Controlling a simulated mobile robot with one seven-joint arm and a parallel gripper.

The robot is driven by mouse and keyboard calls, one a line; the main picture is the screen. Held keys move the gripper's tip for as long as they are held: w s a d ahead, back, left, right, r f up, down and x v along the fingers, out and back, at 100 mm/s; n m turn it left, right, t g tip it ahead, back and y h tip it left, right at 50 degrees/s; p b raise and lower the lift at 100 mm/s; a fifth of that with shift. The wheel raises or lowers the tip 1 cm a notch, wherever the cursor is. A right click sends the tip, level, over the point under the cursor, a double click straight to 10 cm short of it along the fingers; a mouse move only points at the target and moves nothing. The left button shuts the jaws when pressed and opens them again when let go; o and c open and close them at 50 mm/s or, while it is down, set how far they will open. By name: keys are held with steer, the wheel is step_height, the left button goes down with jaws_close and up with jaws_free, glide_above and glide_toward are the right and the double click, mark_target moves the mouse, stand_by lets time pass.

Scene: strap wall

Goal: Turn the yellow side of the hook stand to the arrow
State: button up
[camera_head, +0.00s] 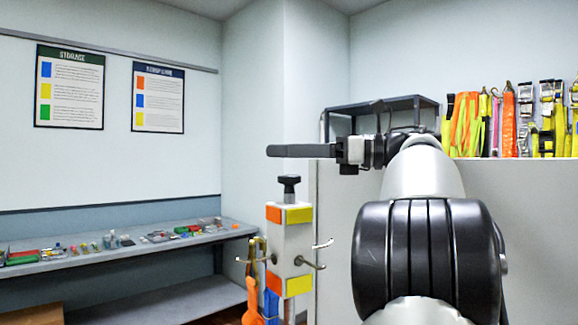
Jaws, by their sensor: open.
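The hook stand (289,240) is a white square post with a black knob (289,187) on top. Its left visible face has orange patches and its right visible face has yellow patches (299,215). Metal hooks stick out from its sides. An orange strap (252,298) and a blue strap (271,306) hang on its left side. My gripper (275,151) is above the stand, apart from the knob, with its fingers pointing left. It is open and empty, seen side-on, so one finger hides the other. I cannot make out an arrow.
A grey wall shelf (150,251) with small items runs along the left. A pale panel (333,230) stands behind my arm at right. Colourful straps (470,122) hang at the far right, beside a dark metal rack (385,104). Two posters hang on the left wall.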

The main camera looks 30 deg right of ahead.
step_height(320, 180, up, 5)
steer(key=shift+r+p, duration=0.15)
steer(key=shift+p, duration=0.55)
steer(key=shift+c, duration=0.3)
